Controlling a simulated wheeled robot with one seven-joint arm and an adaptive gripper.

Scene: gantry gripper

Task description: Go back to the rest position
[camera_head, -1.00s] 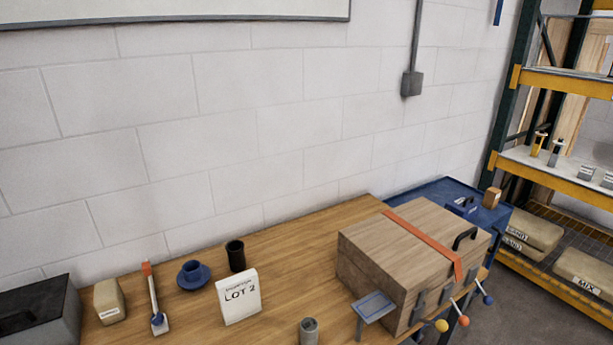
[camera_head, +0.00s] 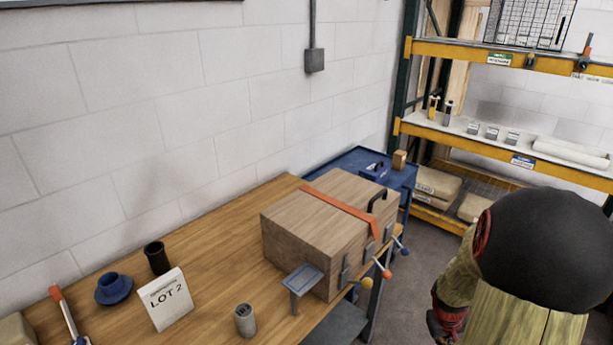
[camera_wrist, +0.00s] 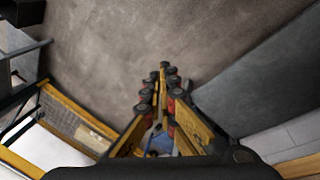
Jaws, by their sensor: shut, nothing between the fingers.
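My gripper (camera_wrist: 162,72) shows in the wrist view, its yellow fingers with black and red joints drawn together over bare grey floor. Nothing shows between the fingertips. In the head view, part of my own arm, with a large black round joint and yellow-brown links, fills the lower right, to the right of the workbench (camera_head: 215,250) and apart from it. I cannot make out the fingertips in that view.
A wooden chest (camera_head: 310,225) with an orange strap stands on the bench's right end, with coloured-knob levers at its front. A LOT 2 sign (camera_head: 165,300), a grey cup (camera_head: 245,320) and a blue cup and saucer (camera_head: 113,289) stand to its left. A rack (camera_head: 500,130) stands at right.

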